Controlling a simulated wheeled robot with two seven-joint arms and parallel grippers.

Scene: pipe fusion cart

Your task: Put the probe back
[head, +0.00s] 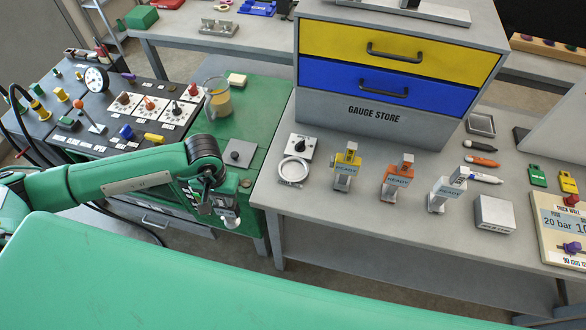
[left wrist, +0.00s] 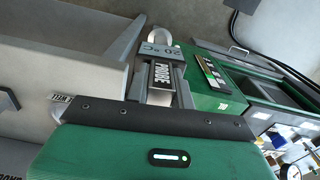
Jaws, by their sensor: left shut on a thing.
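The probe (left wrist: 163,74) is a grey piece with a dark "PROBE" label, below a grey "20 °C" part and a pale curved loop in the left wrist view. My left gripper (head: 229,213) is shut on it. In the head view the gripper hangs at the front right edge of the green cart (head: 262,105), beside the gap to the grey bench. Only a small pale end of the held piece shows below the fingers there; the rest is hidden by the gripper. My right gripper is not in view.
The cart top bears a jug (head: 217,98), a grey plate with a dark knob (head: 239,152) and a panel of knobs and levers. The grey bench (head: 330,220) holds a white coil (head: 293,170), several "READY" tools, pens and a gauge store cabinet (head: 375,112).

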